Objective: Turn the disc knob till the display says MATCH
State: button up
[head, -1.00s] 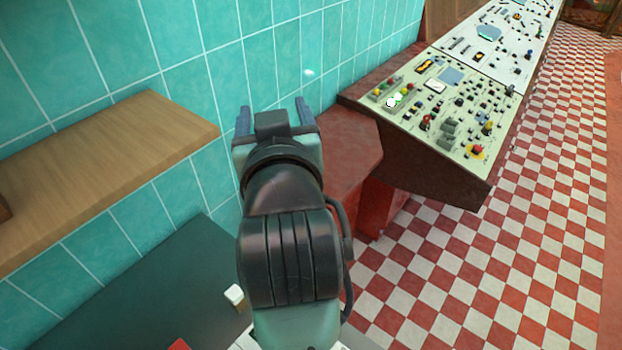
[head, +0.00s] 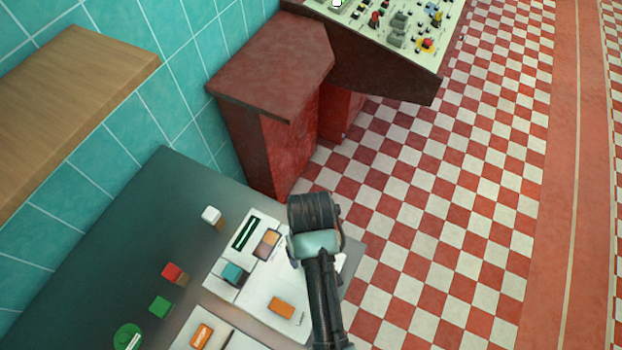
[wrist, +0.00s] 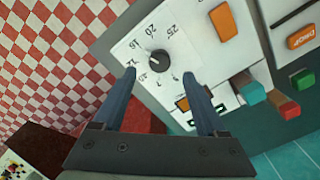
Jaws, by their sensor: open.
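A round black knob (wrist: 160,61) with a pale pointer mark sits on a white panel (wrist: 132,48) printed with a number scale, including 12, 16, 20 and 25, in the wrist view. The mark points roughly toward 12 to 16. My gripper (wrist: 160,75) is open and empty, its fingertips on either side of the knob in the picture; I see no contact and cannot tell the height gap. In the head view my arm hides the knob. A small dark-framed screen (head: 267,243) shows orange and purple; it also shows in the wrist view (wrist: 184,104). I cannot read any word on it.
Orange (head: 282,308), teal (head: 235,273), red (head: 172,272), green (head: 159,307) and white (head: 211,215) pieces stand around the panel. A green disc (head: 128,338) is at lower left. A wooden shelf (head: 70,110) juts from the tiled wall. Checkered floor lies right.

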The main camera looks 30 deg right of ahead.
notch_tip(320, 180, down, 6)
jog(key=shift+r, duration=0.1)
dwell(0.4)
grip_shut()
